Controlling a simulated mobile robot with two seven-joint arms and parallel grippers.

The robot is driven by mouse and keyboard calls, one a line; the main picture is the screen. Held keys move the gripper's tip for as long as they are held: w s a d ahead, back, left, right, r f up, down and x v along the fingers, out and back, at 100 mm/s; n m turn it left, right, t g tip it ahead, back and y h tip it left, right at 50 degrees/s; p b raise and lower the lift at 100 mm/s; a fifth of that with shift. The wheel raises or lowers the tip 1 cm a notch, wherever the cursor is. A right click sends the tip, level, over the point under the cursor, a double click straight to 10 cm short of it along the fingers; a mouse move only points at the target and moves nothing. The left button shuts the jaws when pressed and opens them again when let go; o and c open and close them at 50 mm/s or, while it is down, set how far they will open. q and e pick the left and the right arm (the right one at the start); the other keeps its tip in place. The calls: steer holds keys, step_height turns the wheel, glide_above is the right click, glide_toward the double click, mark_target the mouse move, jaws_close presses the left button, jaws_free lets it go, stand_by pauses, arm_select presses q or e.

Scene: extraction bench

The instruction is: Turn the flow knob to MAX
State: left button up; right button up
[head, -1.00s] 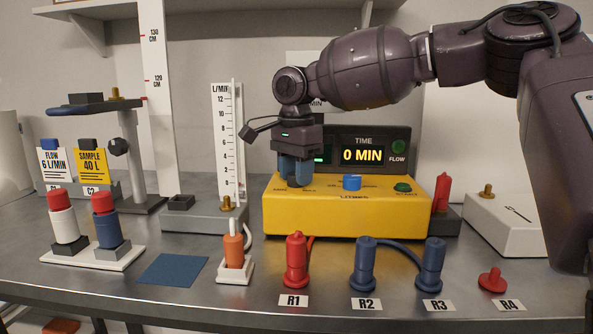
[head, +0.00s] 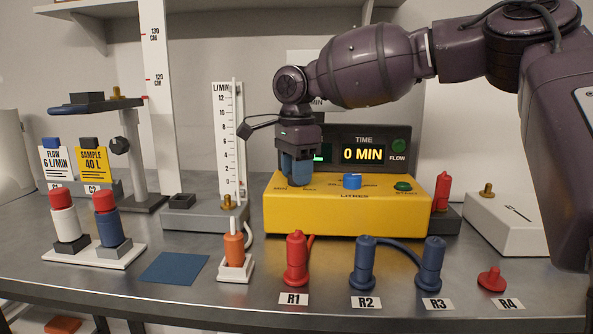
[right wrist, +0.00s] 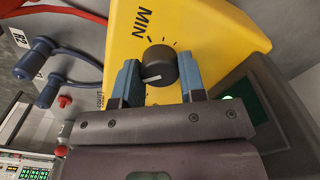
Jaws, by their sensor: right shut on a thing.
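The yellow pump box (head: 340,222) stands at the middle of the bench. The flow knob is black and round with a white pointer line, and shows in the right wrist view (right wrist: 158,66); in the head view my fingers hide it. The pointer line lies toward the gripper side of the knob. My left gripper is not in view.
A blue button (head: 352,181) and a green button (head: 403,186) are on the box, right of my gripper. A time display (head: 363,154) stands behind. The flow meter tube (head: 228,140) rises close on the left. Red and blue plugs stand in front.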

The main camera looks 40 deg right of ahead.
steer(key=o, duration=0.9)
step_height(320, 180, up, 11)
steer(key=shift+f+p, duration=0.1)
steer(key=shift+p, duration=0.55)
